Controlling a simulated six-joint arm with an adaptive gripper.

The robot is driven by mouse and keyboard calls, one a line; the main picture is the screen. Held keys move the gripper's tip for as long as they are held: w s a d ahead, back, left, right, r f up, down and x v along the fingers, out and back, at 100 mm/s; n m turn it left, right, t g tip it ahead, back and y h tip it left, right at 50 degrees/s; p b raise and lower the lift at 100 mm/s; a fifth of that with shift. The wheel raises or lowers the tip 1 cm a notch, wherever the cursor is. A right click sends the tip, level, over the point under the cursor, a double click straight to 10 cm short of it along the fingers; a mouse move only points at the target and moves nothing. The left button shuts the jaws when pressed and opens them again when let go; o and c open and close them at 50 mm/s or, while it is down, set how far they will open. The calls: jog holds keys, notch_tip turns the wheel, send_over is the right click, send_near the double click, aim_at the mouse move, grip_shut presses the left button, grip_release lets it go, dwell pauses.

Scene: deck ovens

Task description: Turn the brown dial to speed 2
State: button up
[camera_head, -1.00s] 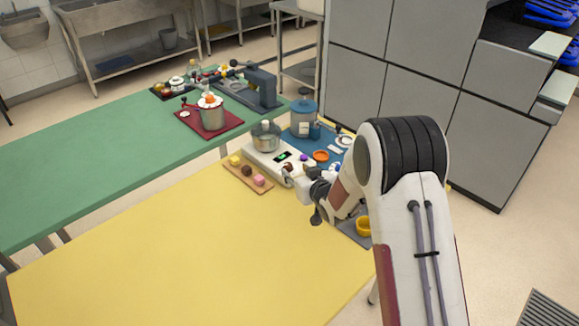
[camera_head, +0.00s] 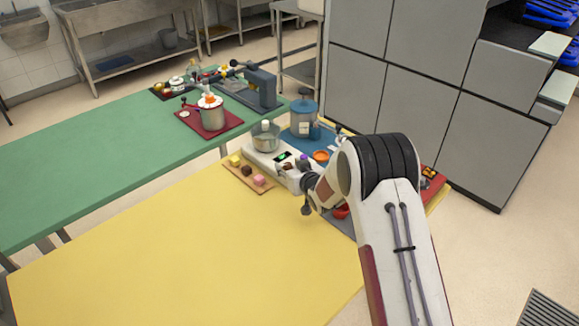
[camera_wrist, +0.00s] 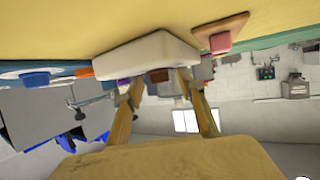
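A white machine (camera_head: 272,160) with a small green-lit display (camera_head: 284,156) and a clear bowl (camera_head: 265,137) stands at the yellow table's far edge. In the wrist view, the machine (camera_wrist: 150,52) shows a brown dial (camera_wrist: 158,76) on its face and a purple knob (camera_wrist: 123,82) to its left. My gripper (camera_wrist: 160,82) has its two tan fingers apart, with the dial showing between their tips. I cannot tell whether they touch it. In the head view my wrist (camera_head: 310,192) is in front of the machine and the fingers are not clear. The dial's setting and the display's digits are too small to read.
A wooden board (camera_head: 248,178) with several coloured blocks lies left of the machine. A red item (camera_head: 340,212) is by my arm. The yellow table's front (camera_head: 190,250) is clear.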

jog(key=shift+c, duration=0.4)
jog(key=c, duration=1)
jog(key=shift+s+a+m+t+h, duration=0.15)
jog(key=shift+a+m+h, duration=0.1)
jog(key=shift+m+h, duration=1.4)
jog(key=shift+w+a+m+t+h, duration=0.1)
jog(key=shift+a+m+t+h, duration=0.1)
jog(key=shift+m+h, duration=1.45)
jog(key=shift+a+f+m+g+h, duration=0.15)
jog(key=shift+m+g+h, duration=0.5)
jog(key=shift+m+h, duration=1.15)
jog(key=shift+a+m+g+h, duration=0.1)
jog(key=shift+m+g+h, duration=1.05)
jog(key=shift+h, duration=0.75)
jog(key=o, duration=1.1)
jog(key=shift+a+t, duration=0.1)
jog(key=shift+t, duration=0.15)
